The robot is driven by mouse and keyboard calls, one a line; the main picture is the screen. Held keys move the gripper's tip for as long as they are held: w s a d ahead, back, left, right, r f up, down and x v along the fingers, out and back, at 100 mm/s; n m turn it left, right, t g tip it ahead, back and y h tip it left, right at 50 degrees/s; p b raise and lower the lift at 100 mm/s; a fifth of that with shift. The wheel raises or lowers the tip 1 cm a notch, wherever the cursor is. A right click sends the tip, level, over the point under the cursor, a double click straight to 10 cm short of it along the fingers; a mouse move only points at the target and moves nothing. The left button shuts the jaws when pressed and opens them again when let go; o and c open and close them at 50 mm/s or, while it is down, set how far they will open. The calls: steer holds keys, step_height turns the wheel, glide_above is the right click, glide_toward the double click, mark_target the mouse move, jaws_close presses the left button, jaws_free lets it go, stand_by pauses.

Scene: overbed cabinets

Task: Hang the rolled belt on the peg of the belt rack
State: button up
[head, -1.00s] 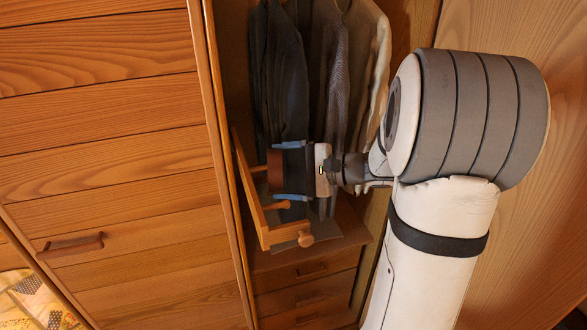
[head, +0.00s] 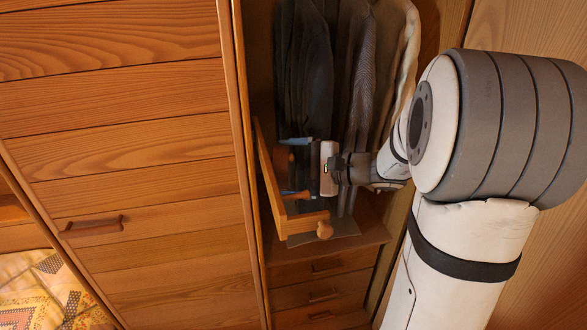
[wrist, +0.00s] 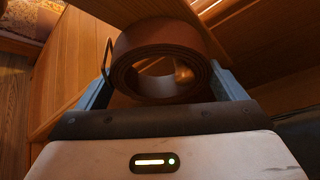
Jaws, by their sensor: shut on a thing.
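My gripper (head: 296,168) is shut on the rolled belt, a reddish-brown coil (wrist: 122,72) between its two blue fingers in the wrist view. The coil's open centre faces the wrist camera. In the head view the belt (head: 283,160) shows only in part, behind the fingers. The belt rack (head: 272,180) is a light wooden frame at the wardrobe opening, with a front bar and a round knob (head: 325,231). My gripper is level with the rack's inner side, close to its long rail. The peg is mostly hidden by the gripper, and I cannot tell whether the belt touches it.
Dark and light garments (head: 345,80) hang just behind my gripper. Drawers (head: 325,290) lie below in the wardrobe. A closed slatted wooden door (head: 120,170) with a handle (head: 93,227) fills the left. A patterned cloth (head: 45,290) shows at the lower left.

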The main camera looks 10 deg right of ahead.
steer(key=shift+s+a+f, duration=0.1)
steer(key=shift+f, duration=0.05)
steer(key=o, duration=0.6)
steer(key=shift+o, duration=1)
steer(key=shift+a, duration=0.15)
